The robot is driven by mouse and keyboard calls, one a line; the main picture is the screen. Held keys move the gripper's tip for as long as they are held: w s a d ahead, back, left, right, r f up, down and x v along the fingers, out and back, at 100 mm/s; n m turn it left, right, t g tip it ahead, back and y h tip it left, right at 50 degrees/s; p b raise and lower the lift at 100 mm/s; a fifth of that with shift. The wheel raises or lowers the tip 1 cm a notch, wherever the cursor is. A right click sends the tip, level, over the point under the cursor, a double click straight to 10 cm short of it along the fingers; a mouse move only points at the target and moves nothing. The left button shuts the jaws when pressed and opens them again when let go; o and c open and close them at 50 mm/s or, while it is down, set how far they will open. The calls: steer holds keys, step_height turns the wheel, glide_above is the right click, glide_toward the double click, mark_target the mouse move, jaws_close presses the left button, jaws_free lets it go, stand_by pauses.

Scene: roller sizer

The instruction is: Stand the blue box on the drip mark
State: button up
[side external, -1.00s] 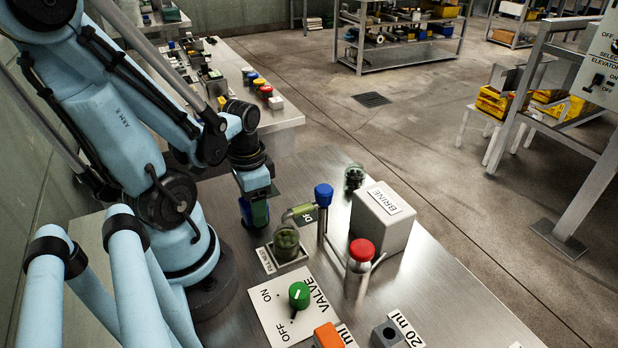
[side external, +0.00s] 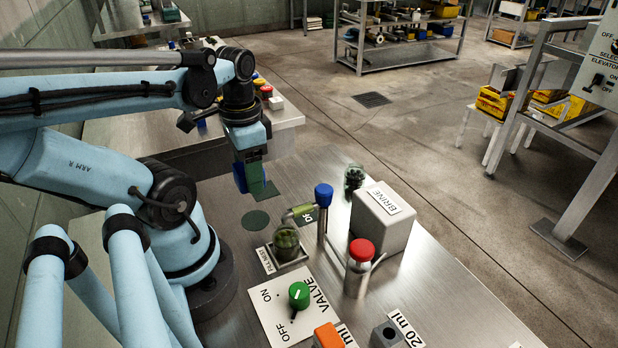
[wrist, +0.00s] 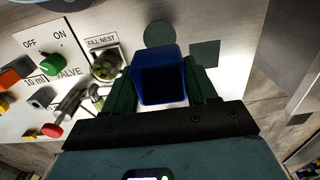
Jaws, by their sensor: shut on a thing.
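My gripper (side external: 250,172) has dark green fingers and is shut on the blue box (side external: 239,178). In the wrist view the blue box (wrist: 160,60) sits between the fingers, its dark face toward the camera. A round dark mark (side external: 255,220) lies bare on the steel table, nearer the side camera than the box. It also shows in the wrist view (wrist: 158,33), just beyond the box. A square dark patch (wrist: 205,53) lies to its right there. Neither has a label, so I cannot tell which is the drip mark. The gap under the box is unclear.
A glass jar (side external: 286,242) in the fill nest, a blue-topped post (side external: 323,210) with a spout, a red-capped bottle (side external: 359,262) and a grey BRINE block (side external: 382,220) stand close by. The green valve knob (side external: 299,295) is nearer the camera. The table behind the round mark is mostly clear.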

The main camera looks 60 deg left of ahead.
steer(key=shift+w+r, duration=0.2)
steer(key=shift+w, duration=0.05)
steer(key=w+d, duration=0.3)
steer(key=w, duration=0.6)
steer(key=shift+w+f, duration=0.2)
steer(key=shift+f, duration=4.75)
steer(key=o, duration=1)
steer(key=shift+f, duration=0.1)
steer(key=shift+r, duration=6.15)
